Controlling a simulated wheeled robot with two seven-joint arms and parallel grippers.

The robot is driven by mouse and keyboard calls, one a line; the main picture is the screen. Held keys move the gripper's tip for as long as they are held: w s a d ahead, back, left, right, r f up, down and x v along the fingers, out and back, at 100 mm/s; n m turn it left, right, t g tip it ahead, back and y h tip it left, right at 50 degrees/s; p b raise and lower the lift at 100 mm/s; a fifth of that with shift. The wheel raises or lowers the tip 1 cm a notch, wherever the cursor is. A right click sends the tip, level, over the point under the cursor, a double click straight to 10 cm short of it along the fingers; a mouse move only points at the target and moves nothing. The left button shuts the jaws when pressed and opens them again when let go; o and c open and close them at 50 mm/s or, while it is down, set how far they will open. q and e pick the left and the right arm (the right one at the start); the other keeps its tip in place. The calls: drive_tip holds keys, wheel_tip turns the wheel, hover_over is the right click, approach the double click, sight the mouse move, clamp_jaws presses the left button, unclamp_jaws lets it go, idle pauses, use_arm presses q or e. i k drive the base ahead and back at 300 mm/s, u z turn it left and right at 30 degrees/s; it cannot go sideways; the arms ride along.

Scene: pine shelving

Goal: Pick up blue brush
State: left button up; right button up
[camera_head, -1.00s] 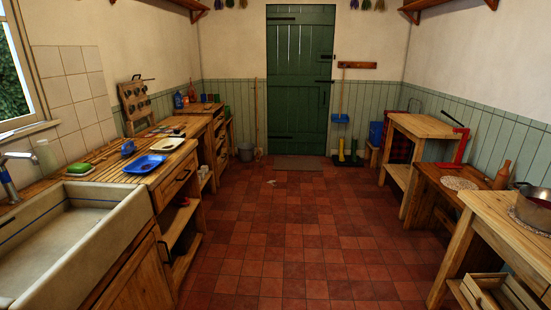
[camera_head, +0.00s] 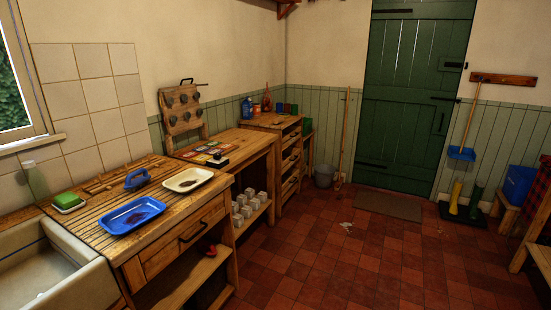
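A blue brush (camera_head: 137,180) with a raised handle lies on the slatted wooden worktop (camera_head: 105,209) at the left, behind a blue tray (camera_head: 132,215). A cream tray (camera_head: 188,180) is to the right of the brush. Neither of my grippers is in view.
A green sponge-like block (camera_head: 67,201) on a white base sits by the sink (camera_head: 70,277). A pegged board (camera_head: 183,109) stands behind. A bucket (camera_head: 324,175) is by the back wall. The red tiled floor (camera_head: 330,260) is largely clear.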

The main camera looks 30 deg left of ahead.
sight(129, 184)
drive_tip(key=i, duration=1.5)
drive_tip(key=u, duration=3.25)
